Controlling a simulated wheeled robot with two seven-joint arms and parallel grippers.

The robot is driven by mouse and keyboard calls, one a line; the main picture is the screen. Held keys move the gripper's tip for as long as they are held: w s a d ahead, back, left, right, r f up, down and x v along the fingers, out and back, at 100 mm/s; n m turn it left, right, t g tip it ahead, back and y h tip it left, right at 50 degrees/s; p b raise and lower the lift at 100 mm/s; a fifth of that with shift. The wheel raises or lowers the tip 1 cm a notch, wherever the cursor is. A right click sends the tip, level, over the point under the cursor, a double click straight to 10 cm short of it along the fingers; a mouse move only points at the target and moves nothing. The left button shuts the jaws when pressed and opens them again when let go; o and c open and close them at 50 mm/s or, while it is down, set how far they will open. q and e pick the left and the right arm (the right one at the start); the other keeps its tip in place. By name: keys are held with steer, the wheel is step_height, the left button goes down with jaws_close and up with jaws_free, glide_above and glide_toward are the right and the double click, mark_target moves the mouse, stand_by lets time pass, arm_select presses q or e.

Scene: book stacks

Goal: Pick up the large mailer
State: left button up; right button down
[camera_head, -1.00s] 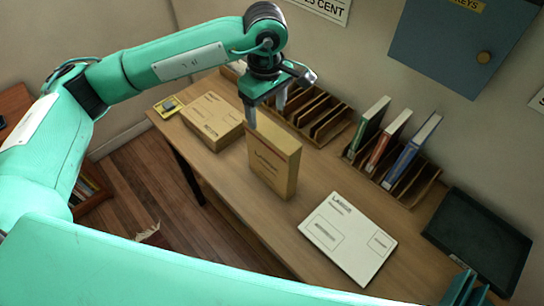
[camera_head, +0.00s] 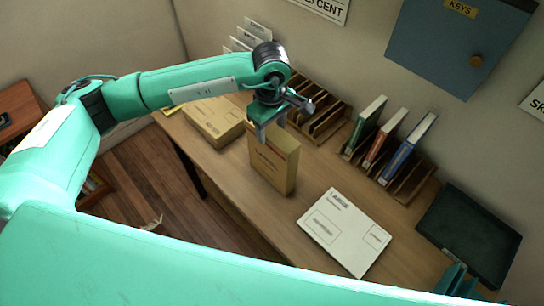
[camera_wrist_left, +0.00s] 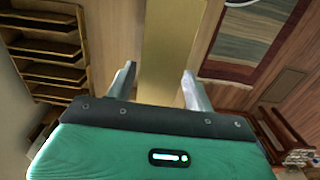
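A tan upright box-like mailer (camera_head: 273,165) with dark print stands on the desk, its top edge partly hidden by my left gripper. My left gripper (camera_head: 267,132) is right at its top, pointing down. In the left wrist view, the fingers (camera_wrist_left: 158,88) are spread, one on each side of the tan mailer (camera_wrist_left: 160,45), with gaps visible. A flat white mailer (camera_head: 345,230) with a printed label lies on the desk to the right. A thicker tan parcel (camera_head: 213,120) lies at the left, partly behind my arm. Of my right gripper only a teal part shows at the lower right; its fingers are hidden.
A wooden slotted rack (camera_head: 322,118) stands behind the upright mailer. Another rack holds green, red and blue books (camera_head: 408,150). A dark tray (camera_head: 468,235) lies at the right. A blue key cabinet (camera_head: 455,45) hangs on the wall. Bare desk (camera_head: 245,195) lies in front of the upright mailer.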

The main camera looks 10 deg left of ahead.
arm_select(q)
steer(key=c, duration=0.7)
steer(key=shift+r, duration=0.1)
steer(key=shift+c, duration=0.8)
steer(key=shift+w, duration=0.1)
